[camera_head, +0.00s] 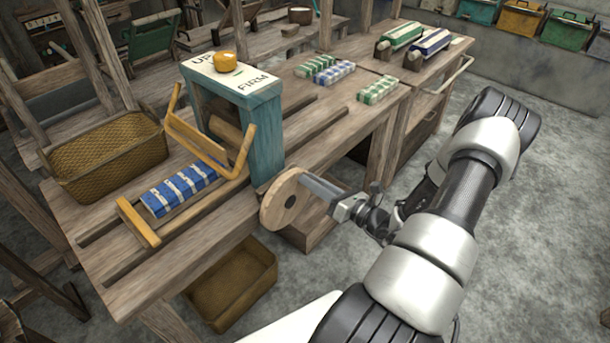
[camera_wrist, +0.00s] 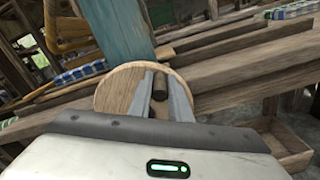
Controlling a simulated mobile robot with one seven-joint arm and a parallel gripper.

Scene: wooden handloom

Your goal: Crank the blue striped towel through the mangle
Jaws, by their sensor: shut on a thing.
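The mangle (camera_head: 268,143) has a teal frame, a wooden roller (camera_head: 226,133) and a white top plate with a yellow knob (camera_head: 225,61). The blue and white striped towel (camera_head: 181,190) lies flat on the bench at the left, in front of the roller, behind an ochre bar. It shows partly in the wrist view (camera_wrist: 75,76). The round wooden crank wheel (camera_head: 277,211) is on the mangle's near right side. My gripper (camera_head: 310,188) is shut on its dark handle peg (camera_wrist: 160,88), in front of the wheel face. The towel's far end near the roller is partly hidden.
A wicker basket (camera_head: 112,160) stands at the bench's left. Folded green and blue striped towels (camera_head: 334,73) lie beyond the mangle. The floor (camera_head: 540,240) at the right is clear.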

